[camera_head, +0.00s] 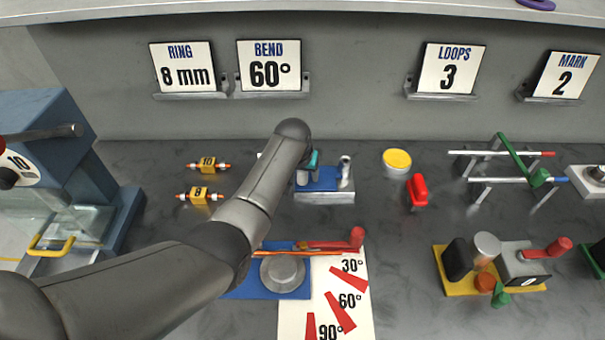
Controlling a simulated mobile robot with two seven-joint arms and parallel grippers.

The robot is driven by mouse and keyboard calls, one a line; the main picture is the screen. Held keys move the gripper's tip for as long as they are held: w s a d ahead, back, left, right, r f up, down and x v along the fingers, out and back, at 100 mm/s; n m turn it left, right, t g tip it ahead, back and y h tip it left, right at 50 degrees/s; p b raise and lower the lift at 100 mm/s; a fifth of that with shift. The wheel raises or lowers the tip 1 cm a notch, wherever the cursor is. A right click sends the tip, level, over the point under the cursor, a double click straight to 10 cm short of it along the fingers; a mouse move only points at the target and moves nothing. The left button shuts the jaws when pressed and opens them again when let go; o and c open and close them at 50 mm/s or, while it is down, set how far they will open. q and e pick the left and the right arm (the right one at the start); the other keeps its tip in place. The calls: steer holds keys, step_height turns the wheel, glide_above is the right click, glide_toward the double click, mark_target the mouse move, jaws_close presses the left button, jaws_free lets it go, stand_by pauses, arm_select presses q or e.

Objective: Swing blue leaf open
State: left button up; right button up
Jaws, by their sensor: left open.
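A small grey fixture (325,198) with a blue top plate (322,181) stands on the bench, just right of my left forearm. The blue plate appears to be the blue leaf, and it looks flat. A grey upright post (345,168) stands at its right end. A teal part (313,158) shows at its back left. My left arm reaches in from the lower left and bends down at the wrist beside the fixture. My left gripper (303,176) is open and mostly hidden behind the wrist, at the fixture's left end. I cannot tell whether it touches the blue plate.
A bending plate with a blue base (238,288) and angle card (295,320) lies in front, partly under my arm. A yellow button (397,160), red handle (418,190) and rod rack (500,181) stand to the right. A blue-grey machine (50,130) stands left.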

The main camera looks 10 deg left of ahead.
arm_select(q)
jaws_close()
stand_by(0.4)
stand_by(0.9)
